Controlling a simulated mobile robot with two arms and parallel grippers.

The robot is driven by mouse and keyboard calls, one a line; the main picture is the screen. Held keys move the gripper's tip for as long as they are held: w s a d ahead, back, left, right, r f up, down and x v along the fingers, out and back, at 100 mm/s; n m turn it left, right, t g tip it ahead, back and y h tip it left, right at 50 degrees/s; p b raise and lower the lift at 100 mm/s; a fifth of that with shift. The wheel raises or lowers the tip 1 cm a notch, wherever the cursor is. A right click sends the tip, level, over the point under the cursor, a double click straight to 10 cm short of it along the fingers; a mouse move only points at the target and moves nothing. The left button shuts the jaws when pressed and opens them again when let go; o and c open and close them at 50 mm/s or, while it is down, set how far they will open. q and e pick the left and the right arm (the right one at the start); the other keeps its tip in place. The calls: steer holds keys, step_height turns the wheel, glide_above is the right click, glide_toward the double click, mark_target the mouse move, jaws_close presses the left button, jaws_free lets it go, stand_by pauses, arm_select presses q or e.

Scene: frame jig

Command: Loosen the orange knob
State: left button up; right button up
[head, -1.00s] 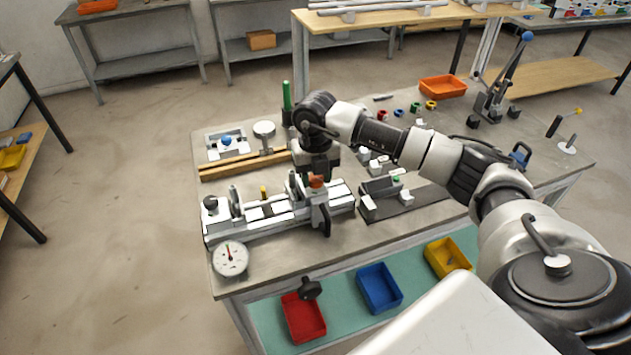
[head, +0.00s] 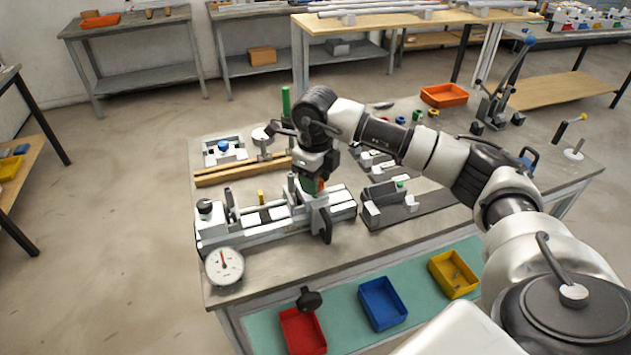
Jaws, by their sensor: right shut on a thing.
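The orange knob (head: 321,185) sits on top of the right end of the long grey frame jig (head: 262,231). Only a small orange patch of it shows; the rest is hidden by my right gripper (head: 313,183). My right gripper points down from above and is shut on the knob. A black handle (head: 326,227) hangs on the jig's front just below the knob. My left gripper is not in view.
A dial gauge (head: 224,266) stands at the table's front left corner. A wooden rail (head: 230,173) and an upright green rod (head: 286,103) are behind the jig. Another clamp fixture (head: 392,205) stands close to its right. Red, blue and yellow bins (head: 381,303) sit below the front edge.

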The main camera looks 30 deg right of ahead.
steer(key=shift+r+n, duration=0.1)
steer(key=shift+n, duration=0.2)
steer(key=o, duration=0.9)
step_height(320, 180, up, 11)
steer(key=shift+f+b, duration=0.15)
steer(key=shift+b, duration=0.6)
